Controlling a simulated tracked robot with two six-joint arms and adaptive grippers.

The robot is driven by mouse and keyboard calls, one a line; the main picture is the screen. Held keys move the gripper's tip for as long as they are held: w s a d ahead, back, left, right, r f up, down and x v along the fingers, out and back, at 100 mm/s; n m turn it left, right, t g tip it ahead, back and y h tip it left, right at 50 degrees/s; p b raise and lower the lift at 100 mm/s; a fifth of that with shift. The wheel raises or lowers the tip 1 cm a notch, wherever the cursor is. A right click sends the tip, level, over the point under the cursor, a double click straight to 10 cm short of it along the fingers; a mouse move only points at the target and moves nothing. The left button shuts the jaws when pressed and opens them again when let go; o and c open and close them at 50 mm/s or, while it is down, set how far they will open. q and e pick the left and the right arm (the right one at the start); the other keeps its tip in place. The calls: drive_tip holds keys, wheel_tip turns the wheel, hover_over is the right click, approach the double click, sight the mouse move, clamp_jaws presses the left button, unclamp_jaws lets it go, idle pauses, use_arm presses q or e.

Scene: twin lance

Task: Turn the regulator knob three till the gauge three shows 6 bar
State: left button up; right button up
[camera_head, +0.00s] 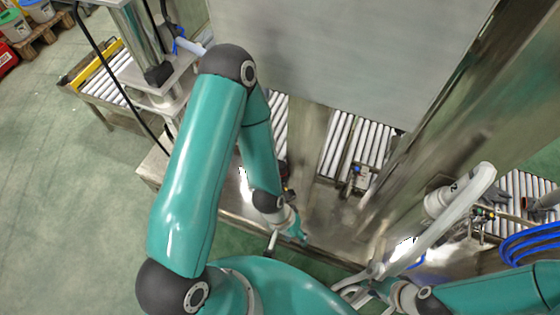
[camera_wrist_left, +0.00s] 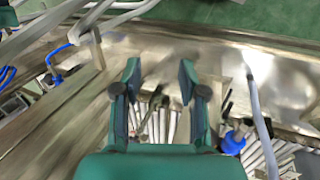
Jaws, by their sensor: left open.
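My left gripper (camera_head: 300,236) is over the front edge of the metal bench in the head view. In the left wrist view the left gripper (camera_wrist_left: 158,84) is open, its two teal fingers apart with nothing held between them. Small dark fittings and rods (camera_wrist_left: 152,112) show beyond the fingers, apart from them as far as I can tell. I cannot make out regulator knob three or gauge three in either view. My right gripper (camera_head: 376,286) is at the lower right of the head view, small and partly lost among grey tubes; its fingers are unclear.
A metal bench (camera_head: 325,215) with roller conveyors (camera_head: 355,142) lies ahead. A large grey panel (camera_head: 340,50) and metal posts rise above it. A thick pale pipe (camera_head: 450,220) stands near my right arm. Blue hoses (camera_head: 530,243) coil at far right. Green floor is open at left.

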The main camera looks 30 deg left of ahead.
use_arm(q)
drive_tip(key=shift+o, duration=1)
drive_tip(key=shift+w, duration=0.1)
drive_tip(key=shift+o, duration=0.8)
drive_tip(key=w+a+r+m+t+p, duration=0.1)
drive_tip(key=w+a+r+m+p, duration=0.1)
drive_tip(key=w+a+r, duration=0.3)
wheel_tip(320, 180, up, 4)
drive_tip(key=shift+w+a+r+t+p, duration=0.25)
drive_tip(key=shift+w+t+p, duration=0.15)
drive_tip(key=shift+p, duration=0.35)
wheel_tip(320, 180, up, 11)
drive_tip(key=m+t+y+p, duration=0.2)
drive_tip(key=m+p, duration=0.1)
drive_tip(key=m, duration=0.1)
hover_over(280, 163)
drive_tip(key=s+a, duration=0.2)
drive_tip(key=s, duration=0.4)
drive_tip(key=b+x, duration=0.4)
drive_tip(key=x, duration=0.1)
drive_tip(key=b+x, duration=1)
drive_tip(key=shift+w+a, duration=0.1)
drive_tip(key=shift+a, duration=0.2)
drive_tip(key=shift+w+d+f, duration=0.1)
drive_tip(key=shift+w+f, duration=0.1)
drive_tip(key=shift+f, duration=0.15)
drive_tip(key=shift+c, duration=0.2)
